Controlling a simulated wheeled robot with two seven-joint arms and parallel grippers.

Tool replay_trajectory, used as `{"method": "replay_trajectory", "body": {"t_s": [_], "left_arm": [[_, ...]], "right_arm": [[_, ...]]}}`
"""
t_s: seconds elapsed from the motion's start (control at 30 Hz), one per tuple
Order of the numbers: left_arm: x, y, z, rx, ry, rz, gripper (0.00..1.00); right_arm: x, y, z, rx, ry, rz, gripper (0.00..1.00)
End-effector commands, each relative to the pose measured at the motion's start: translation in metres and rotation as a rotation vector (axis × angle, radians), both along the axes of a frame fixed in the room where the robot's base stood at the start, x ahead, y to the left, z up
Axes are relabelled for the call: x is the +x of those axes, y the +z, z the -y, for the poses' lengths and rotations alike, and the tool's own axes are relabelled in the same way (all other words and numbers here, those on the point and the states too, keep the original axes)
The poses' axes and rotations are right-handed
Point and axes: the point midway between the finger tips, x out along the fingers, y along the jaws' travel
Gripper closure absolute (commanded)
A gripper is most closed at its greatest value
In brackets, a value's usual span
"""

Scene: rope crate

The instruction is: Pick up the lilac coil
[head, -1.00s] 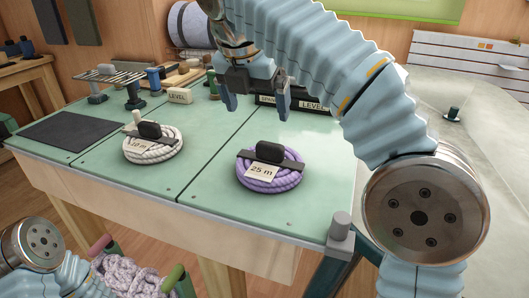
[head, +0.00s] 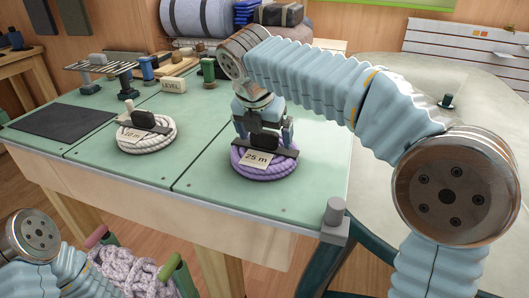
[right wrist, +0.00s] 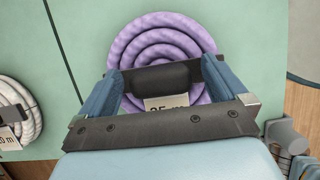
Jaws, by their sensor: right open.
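The lilac coil (head: 268,174) lies flat on the green table top, with a black strap and grip across it and a "25 m" tag. My right gripper (head: 264,134) is open directly above it, pointing down. In the right wrist view the lilac coil (right wrist: 160,22) lies beyond and below the fingers. The black grip (right wrist: 160,76) shows between the two blue fingers of the right gripper (right wrist: 162,78). I cannot tell whether the fingers touch it. My left arm shows at the lower left of the head view, but its gripper is out of view.
A white coil (head: 146,143) with a tag lies to the left on the table. A crate of pale rope (head: 118,272) is at the lower left.

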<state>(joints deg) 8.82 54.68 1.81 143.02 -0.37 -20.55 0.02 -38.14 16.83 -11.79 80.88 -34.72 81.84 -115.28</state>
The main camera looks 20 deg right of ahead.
Motion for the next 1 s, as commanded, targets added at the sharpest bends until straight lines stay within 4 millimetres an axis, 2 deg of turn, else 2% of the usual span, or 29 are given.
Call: {"method": "replay_trajectory", "body": {"t_s": [0.1,0.13,0.57,0.87,1.0], "left_arm": [[0.0,0.0,0.0,0.0,0.0,0.0,0.37],[0.0,0.0,0.0,0.0,0.0,0.0,0.37],[0.0,0.0,0.0,0.0,0.0,0.0,0.37],[0.0,0.001,0.0,0.0,0.0,0.0,0.37],[0.0,0.003,0.0,0.0,0.0,0.0,0.37]], "right_arm": [[0.0,0.0,0.0,0.0,0.0,0.0,0.01],[0.0,0.0,0.0,0.0,0.0,0.0,0.04],[0.0,0.001,0.0,0.0,0.0,0.0,0.69],[0.0,0.004,-0.001,0.001,0.001,0.002,0.69],[0.0,0.017,0.0,0.001,0.0,0.003,0.69]]}}
